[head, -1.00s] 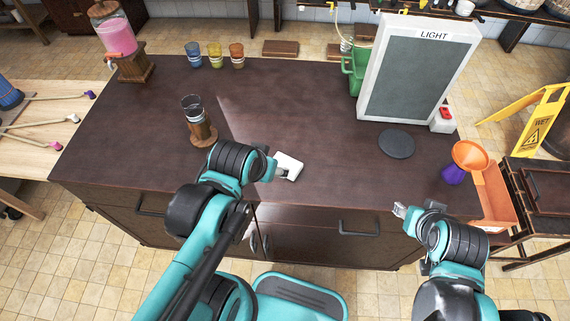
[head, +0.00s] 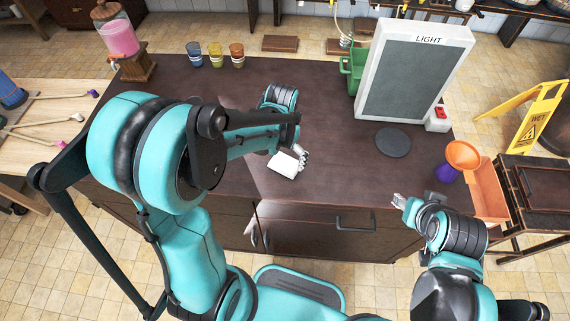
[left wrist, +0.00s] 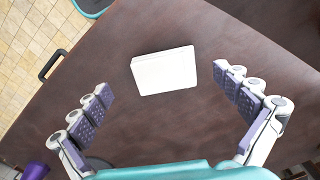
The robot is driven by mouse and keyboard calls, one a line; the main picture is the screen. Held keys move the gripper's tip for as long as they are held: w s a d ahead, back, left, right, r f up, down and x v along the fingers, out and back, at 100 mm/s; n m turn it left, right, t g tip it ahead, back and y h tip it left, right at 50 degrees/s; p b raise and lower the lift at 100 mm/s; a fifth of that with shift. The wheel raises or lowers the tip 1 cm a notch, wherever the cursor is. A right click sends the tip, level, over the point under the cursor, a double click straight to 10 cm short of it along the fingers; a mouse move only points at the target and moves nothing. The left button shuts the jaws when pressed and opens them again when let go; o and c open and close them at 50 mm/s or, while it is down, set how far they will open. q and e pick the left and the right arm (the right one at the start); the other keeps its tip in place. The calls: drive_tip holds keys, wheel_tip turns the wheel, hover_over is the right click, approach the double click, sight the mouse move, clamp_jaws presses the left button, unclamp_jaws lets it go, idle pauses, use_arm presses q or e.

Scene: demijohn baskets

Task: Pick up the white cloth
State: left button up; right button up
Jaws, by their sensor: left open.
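The white cloth (head: 284,164) is a small folded white block lying flat on the dark brown table (head: 330,110). In the left wrist view the cloth (left wrist: 164,71) lies beyond the fingertips, between the lines of the two fingers. My left gripper (head: 302,155) is at the cloth's far right edge in the head view; whether it touches cannot be told there. In the left wrist view the left gripper (left wrist: 164,84) is wide open and empty, with the cloth apart from both fingers. My right gripper (head: 400,201) is over the table's front right edge, away from the cloth; its jaws are too small to read.
A light panel (head: 415,75) stands at the back right, with a dark round disc (head: 393,142) in front. An orange funnel (head: 463,155) is at the right edge. Several coloured cups (head: 215,54) stand at the back left. The table right of the cloth is clear.

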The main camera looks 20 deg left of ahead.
sight(281, 168)
use_arm(q)
drive_tip(key=f, duration=0.1)
drive_tip(key=f+b, duration=0.1)
drive_tip(key=f, duration=0.2)
drive_tip(key=shift+s+a+f, duration=0.1)
drive_tip(key=shift+s+a, duration=0.05)
drive_tip(key=shift+a, duration=0.15)
drive_tip(key=shift+f+b, duration=0.4)
drive_tip(key=shift+f, duration=0.2)
drive_tip(key=shift+r, duration=0.1)
drive_tip(key=c, duration=1.1)
wheel_tip(281, 168, up, 5)
drive_tip(key=shift+d+f+p, duration=0.1)
drive_tip(key=shift+d+p, duration=0.05)
drive_tip(key=shift+p, duration=0.9)
drive_tip(key=d+r, duration=0.2)
drive_tip(key=d, duration=0.1)
drive_tip(key=s+d+r+p, duration=0.1)
drive_tip(key=d+r, duration=0.1)
drive_tip(key=d, duration=0.2)
drive_tip(key=s+d+r+p, duration=0.1)
drive_tip(key=d+r, duration=0.1)
drive_tip(key=d, duration=0.2)
drive_tip(key=shift+d+r, duration=0.1)
drive_tip(key=shift+d, duration=0.05)
